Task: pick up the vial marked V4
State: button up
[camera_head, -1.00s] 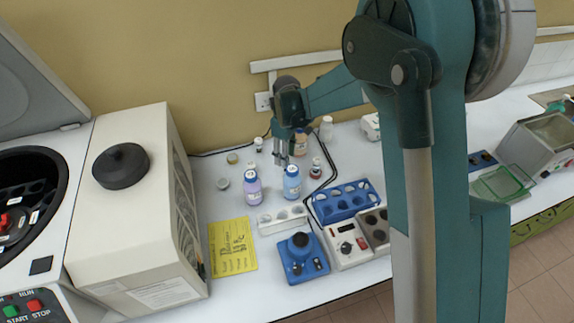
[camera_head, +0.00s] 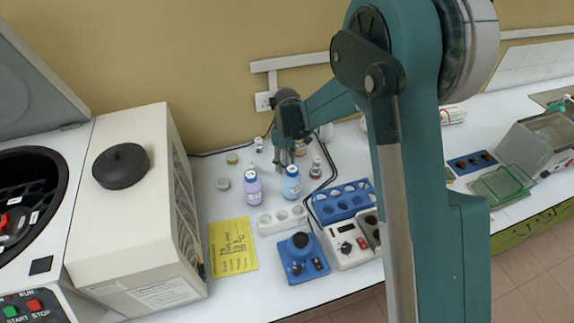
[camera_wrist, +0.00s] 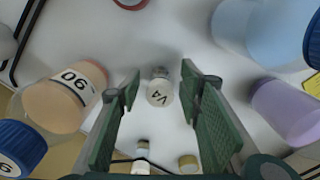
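The vial marked V4 (camera_wrist: 160,93) is a small, pale vial on the white bench in the wrist view. It lies in the gap between my two green fingers, with clear space on both sides. My gripper (camera_wrist: 162,82) is open and empty. In the head view my gripper (camera_head: 285,156) is low over the bench, behind the blue bottle; I cannot make out the V4 vial there.
In the wrist view an orange bottle (camera_wrist: 65,98) is left of my fingers. A blue bottle (camera_wrist: 265,28) and a purple bottle (camera_wrist: 288,108) are on the right. Two small vials (camera_wrist: 142,148) (camera_wrist: 188,163) are near the bottom. A blue rack (camera_head: 343,202) stands in front in the head view.

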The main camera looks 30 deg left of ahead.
jog(key=c, duration=1)
jog(key=shift+r, duration=0.15)
jog(key=shift+r, duration=4.9)
